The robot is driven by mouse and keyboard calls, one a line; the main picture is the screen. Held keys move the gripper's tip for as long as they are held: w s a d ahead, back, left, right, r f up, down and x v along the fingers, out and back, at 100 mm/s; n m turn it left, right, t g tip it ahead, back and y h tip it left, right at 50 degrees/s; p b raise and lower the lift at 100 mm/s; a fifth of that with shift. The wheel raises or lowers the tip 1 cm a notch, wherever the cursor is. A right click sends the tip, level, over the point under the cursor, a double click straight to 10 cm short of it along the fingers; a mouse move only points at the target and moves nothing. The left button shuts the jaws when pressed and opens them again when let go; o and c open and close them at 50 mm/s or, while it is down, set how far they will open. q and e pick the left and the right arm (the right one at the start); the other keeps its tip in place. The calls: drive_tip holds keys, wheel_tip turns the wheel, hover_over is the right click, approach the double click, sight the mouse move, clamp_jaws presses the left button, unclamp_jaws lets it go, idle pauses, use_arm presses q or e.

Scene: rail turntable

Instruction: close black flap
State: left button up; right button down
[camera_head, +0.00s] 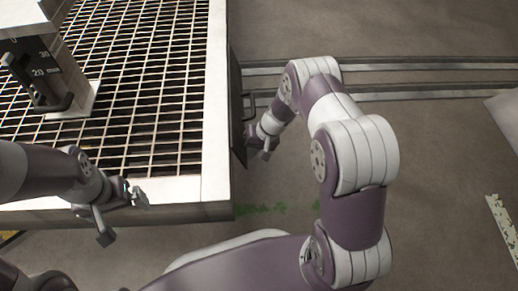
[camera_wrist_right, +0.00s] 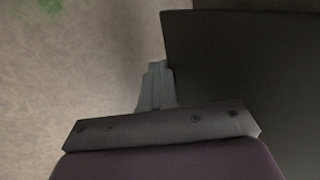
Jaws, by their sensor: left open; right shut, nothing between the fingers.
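The black flap (camera_head: 237,110) hangs at the right side of the white-framed grating in the head view, seen nearly edge-on, with a small dark handle (camera_head: 249,105) on its outer face. In the right wrist view the flap (camera_wrist_right: 250,65) is a large dark panel filling the upper right. My right gripper (camera_head: 258,152) is shut and empty, close to the flap's near end. Its grey fingers (camera_wrist_right: 156,88) show beside the panel's edge; I cannot tell whether they touch it. My left gripper (camera_head: 122,217) is open over the near edge of the frame, holding nothing.
The white frame with its dark grating (camera_head: 150,90) fills the upper left. A grey-white post with a scale and a black lever (camera_head: 50,88) stands on it. Rails (camera_head: 420,80) cross the floor at the right.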

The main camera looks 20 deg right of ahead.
drive_tip(key=shift+w+a+f, duration=0.1)
drive_tip(key=shift+a+f, duration=0.1)
drive_tip(key=shift+a, duration=0.3)
drive_tip(key=shift+w+a+f, duration=0.1)
drive_tip(key=shift+a+f, duration=0.05)
drive_tip(key=shift+a, duration=0.35)
